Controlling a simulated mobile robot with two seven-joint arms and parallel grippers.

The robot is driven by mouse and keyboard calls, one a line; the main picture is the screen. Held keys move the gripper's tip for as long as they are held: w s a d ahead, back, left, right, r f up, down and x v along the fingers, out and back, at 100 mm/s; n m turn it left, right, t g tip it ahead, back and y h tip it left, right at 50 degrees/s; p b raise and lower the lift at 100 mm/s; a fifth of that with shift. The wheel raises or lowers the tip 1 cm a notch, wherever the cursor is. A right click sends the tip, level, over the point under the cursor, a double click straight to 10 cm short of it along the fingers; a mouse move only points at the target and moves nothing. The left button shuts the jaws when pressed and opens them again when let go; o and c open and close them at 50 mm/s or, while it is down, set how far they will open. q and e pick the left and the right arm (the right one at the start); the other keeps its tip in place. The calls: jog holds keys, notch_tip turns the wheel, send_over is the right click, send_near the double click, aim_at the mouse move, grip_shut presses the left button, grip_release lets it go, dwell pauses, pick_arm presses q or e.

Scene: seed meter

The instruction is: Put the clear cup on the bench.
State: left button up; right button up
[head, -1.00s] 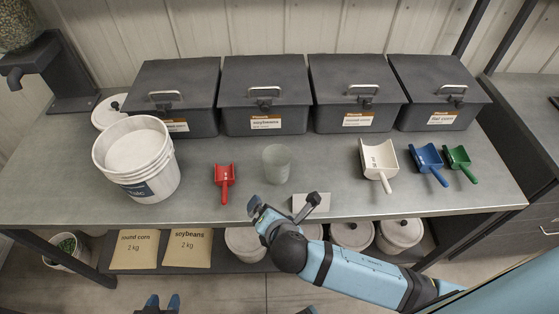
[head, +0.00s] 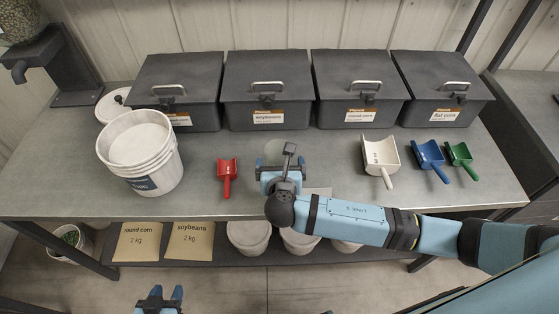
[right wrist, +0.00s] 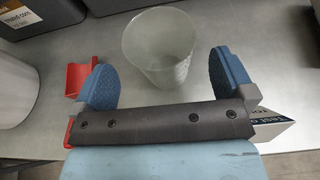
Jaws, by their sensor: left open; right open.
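The clear cup (head: 274,150) stands upright on the grey bench (head: 335,160), partly hidden behind my right gripper (head: 279,168) in the head view. The right wrist view shows the cup (right wrist: 158,45) empty and translucent, just ahead of the palm. My right gripper (right wrist: 160,75) is open, with one blue finger toward each side of the cup; I see no finger pressing on it. My left gripper (head: 160,296) is open and empty, low in front of the bench at the bottom of the head view.
A red scoop (head: 227,178) lies left of the cup; white, blue and green scoops lie at the right. A white bucket (head: 140,160) stands at the left. Several lidded grey bins (head: 266,100) line the back. A small card (right wrist: 272,128) is close to my right gripper.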

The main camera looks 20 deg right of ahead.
aim_at(279, 146)
jog(key=x, duration=0.5)
jog(key=shift+r, duration=0.15)
jog(key=c, duration=0.8)
jog(key=shift+o, duration=0.2)
jog(key=shift+r, duration=0.1)
